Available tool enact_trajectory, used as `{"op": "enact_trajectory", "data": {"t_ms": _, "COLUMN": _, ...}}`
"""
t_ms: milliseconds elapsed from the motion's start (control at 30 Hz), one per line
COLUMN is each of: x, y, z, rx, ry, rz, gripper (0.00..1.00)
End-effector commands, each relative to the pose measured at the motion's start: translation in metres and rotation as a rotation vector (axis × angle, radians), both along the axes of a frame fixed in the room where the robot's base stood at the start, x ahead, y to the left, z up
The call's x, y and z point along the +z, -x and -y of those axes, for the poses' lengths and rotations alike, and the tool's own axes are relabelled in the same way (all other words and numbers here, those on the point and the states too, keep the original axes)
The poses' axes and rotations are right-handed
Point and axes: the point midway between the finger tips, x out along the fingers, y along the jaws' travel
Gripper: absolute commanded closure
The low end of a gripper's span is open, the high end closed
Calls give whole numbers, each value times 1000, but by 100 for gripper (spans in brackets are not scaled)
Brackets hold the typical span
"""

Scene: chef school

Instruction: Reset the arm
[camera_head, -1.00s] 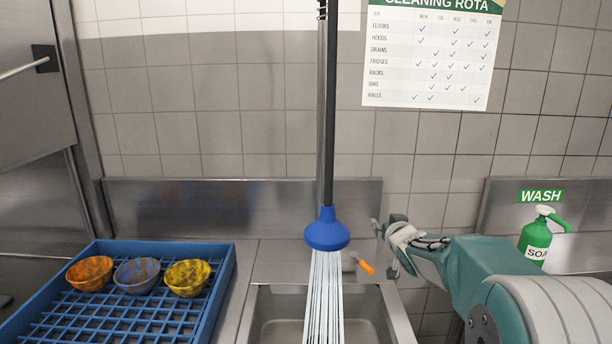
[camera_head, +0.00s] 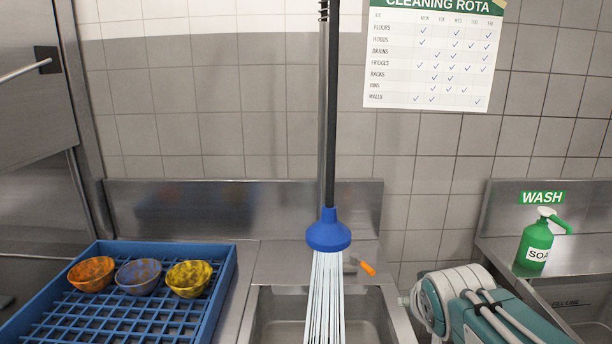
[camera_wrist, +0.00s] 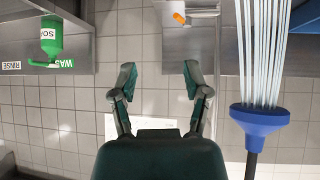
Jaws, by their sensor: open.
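My arm is folded low at the bottom right of the head view, and its fingers are hidden there. In the wrist view my gripper (camera_wrist: 158,82) is open, with its two green fingers spread apart and nothing between them. The wrist picture is upside down. The blue spray head (camera_head: 328,231) hangs over the sink with water running from it. It also shows at the right of the wrist view (camera_wrist: 259,120), apart from my gripper.
A blue rack (camera_head: 229,275) with orange, grey-blue and yellow bowls (camera_head: 188,278) stands left of the sink (camera_head: 375,310). An orange-ended item (camera_head: 367,268) lies behind the sink. A green soap bottle (camera_head: 536,241) stands on the right counter.

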Motion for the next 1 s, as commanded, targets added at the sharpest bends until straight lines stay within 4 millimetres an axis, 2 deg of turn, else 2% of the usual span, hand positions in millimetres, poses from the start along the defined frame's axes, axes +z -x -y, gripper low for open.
{"op": "enact_trajectory", "data": {"t_ms": 33, "x": -2, "y": 16, "z": -3, "rx": 4, "ry": -3, "rz": -24, "gripper": 39}}
{"op": "enact_trajectory", "data": {"t_ms": 300, "x": -28, "y": 99, "z": -19, "rx": 49, "ry": -35, "rz": -190, "gripper": 39}}
{"op": "enact_trajectory", "data": {"t_ms": 500, "x": -47, "y": 147, "z": -30, "rx": 95, "ry": -60, "rz": -289, "gripper": 39}}
{"op": "enact_trajectory", "data": {"t_ms": 667, "x": -54, "y": 160, "z": -34, "rx": 111, "ry": -68, "rz": -321, "gripper": 39}}
{"op": "enact_trajectory", "data": {"t_ms": 1000, "x": -54, "y": 160, "z": -34, "rx": 110, "ry": -69, "rz": -322, "gripper": 39}}
